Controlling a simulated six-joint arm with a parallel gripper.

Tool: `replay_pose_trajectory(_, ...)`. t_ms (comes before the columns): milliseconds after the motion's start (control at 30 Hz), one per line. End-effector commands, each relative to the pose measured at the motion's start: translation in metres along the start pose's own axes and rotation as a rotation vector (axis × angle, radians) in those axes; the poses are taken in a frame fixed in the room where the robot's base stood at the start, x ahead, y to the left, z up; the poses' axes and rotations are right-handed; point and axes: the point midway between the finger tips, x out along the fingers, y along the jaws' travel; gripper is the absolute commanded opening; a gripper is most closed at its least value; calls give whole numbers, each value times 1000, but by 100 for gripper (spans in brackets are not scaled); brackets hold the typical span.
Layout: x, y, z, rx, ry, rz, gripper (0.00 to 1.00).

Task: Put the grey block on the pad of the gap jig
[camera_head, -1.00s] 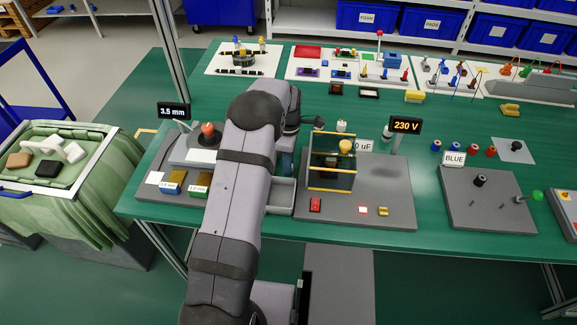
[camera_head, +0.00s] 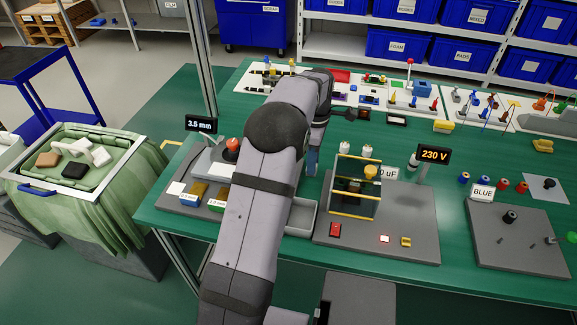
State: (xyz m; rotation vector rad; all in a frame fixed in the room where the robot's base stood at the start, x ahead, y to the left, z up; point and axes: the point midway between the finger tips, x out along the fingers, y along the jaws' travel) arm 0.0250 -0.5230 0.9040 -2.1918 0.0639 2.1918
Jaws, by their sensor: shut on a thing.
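The gap jig (camera_head: 212,158) appears to be the grey unit at the left of the green table, with a red knob (camera_head: 233,145) and a display (camera_head: 201,124) reading "3.5 mm". My arm stands across the picture centre and hides part of the jig's right side. My gripper's jaws are hidden behind my arm, and anything they hold is hidden too. I cannot pick out a grey block with certainty.
A green-draped bin (camera_head: 85,165) at the left holds white, tan and black pieces. Right of my arm stands a yellow-edged case (camera_head: 356,187) near a "230 V" display (camera_head: 434,155). A grey open tray (camera_head: 301,217) lies beside my arm. Panels with small parts line the table's back.

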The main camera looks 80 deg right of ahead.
Motion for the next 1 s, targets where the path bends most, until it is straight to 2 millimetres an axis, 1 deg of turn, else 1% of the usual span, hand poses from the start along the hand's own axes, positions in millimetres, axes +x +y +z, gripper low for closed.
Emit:
replay_pose_trajectory(167, -1, 0, -6, -2, 0, 1, 0)
replay_pose_trajectory(267, -3, 1, -19, -6, 0, 1, 0)
replay_pose_trajectory(367, -6, 1, -40, -10, 0, 0, 0)
replay_pose_trajectory(467, -10, -1, -69, -15, 0, 0, 0)
replay_pose_trajectory(567, -14, -5, -104, -20, 0, 0, 0)
replay_pose_trajectory(600, -16, -7, -119, -22, 0, 1, 0)
replay_pose_trajectory(667, -19, -12, -142, -24, 0, 1, 0)
replay_pose_trajectory(700, -21, -16, -159, -26, 0, 1, 0)
replay_pose_trajectory(767, -24, -23, -184, -31, 0, 0, 0)
replay_pose_trajectory(800, -26, -29, -201, -33, 0, 0, 0)
replay_pose_trajectory(867, -29, -39, -227, -35, 0, 0, 0)
replay_pose_trajectory(900, -31, -46, -245, -37, 0, 0, 0)
replay_pose_trajectory(967, -34, -59, -271, -41, 0, -1, 0)
replay_pose_trajectory(1000, -36, -67, -288, -43, 0, 0, 0)
